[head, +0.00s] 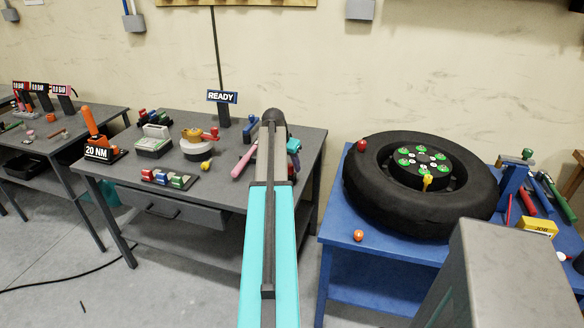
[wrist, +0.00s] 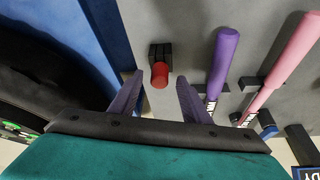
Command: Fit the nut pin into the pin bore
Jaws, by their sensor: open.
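My gripper (wrist: 161,80) is open, its two dark fingers pointing at a small red cylinder (wrist: 159,76) in a black block (wrist: 160,56). The red cylinder appears between the fingertips; I cannot tell whether they touch it, or whether it is the nut pin. In the head view my arm reaches over the right end of the grey bench and largely hides this spot. The wheel (head: 366,190) lies flat on the blue table, with green-marked fittings and a yellow piece (head: 427,182) at its hub (head: 412,171). I cannot make out the pin bore.
A purple handle (wrist: 223,62) and a pink handle (wrist: 282,62) lie right of my fingers in the wrist view. The grey bench (head: 225,190) holds several tools and a READY sign (head: 222,97).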

